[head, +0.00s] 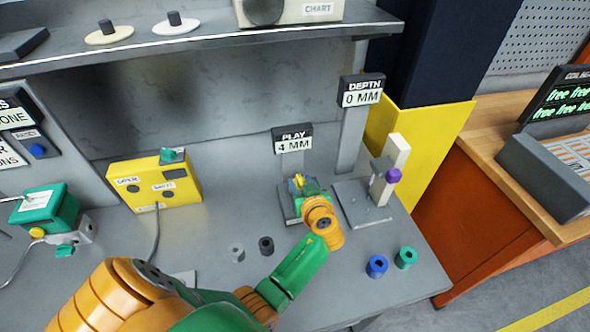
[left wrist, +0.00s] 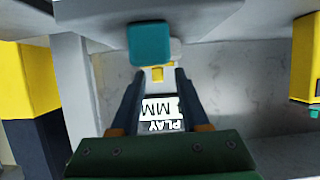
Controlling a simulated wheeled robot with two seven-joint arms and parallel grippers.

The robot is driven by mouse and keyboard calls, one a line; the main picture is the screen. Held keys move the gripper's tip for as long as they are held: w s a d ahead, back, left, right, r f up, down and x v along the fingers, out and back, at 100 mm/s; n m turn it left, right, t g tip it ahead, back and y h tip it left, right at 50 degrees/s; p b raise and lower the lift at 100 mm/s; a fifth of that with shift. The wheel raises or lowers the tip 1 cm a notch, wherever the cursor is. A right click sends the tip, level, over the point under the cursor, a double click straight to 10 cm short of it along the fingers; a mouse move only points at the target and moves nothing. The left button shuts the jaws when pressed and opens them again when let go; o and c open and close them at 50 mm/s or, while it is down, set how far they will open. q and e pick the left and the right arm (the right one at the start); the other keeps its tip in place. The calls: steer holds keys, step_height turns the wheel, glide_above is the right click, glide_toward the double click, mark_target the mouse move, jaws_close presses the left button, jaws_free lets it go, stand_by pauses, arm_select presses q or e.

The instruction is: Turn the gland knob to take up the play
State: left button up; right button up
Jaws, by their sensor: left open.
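The play stand stands on the bench, with a sign (head: 293,139) reading PLAY 4 MM. My left gripper (head: 302,186) is at this stand and hides most of its lower part, where small yellow and green parts show. In the left wrist view, a teal block-like knob (left wrist: 149,43) with a small yellow piece (left wrist: 157,73) lies just beyond my open left fingers (left wrist: 157,80). I take it for the gland knob, but cannot be sure. I cannot tell whether the fingers touch it. The PLAY sign (left wrist: 160,113) appears upside down between the fingers. My right gripper is not seen.
Right of the play stand is a depth stand (head: 362,92) reading 0 MM, with a purple knob (head: 393,175). Blue (head: 376,266), green (head: 405,257), grey (head: 237,252) and black (head: 266,245) rings lie on the bench. A yellow box (head: 155,184) stands at left. A shelf (head: 220,45) overhangs behind.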

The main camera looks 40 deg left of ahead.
arm_select(q)
steer(key=shift+w+a+f, duration=0.1)
steer(key=shift+a+f, duration=0.05)
steer(key=shift+a, duration=0.1)
steer(key=shift+s+d+r, duration=0.25)
steer(key=shift+d, duration=0.2)
steer(key=shift+d+r, duration=0.1)
steer(key=shift+d, duration=0.15)
steer(key=shift+c, duration=0.4)
steer(key=c, duration=0.4)
jaws_close()
steer(key=shift+s, duration=0.1)
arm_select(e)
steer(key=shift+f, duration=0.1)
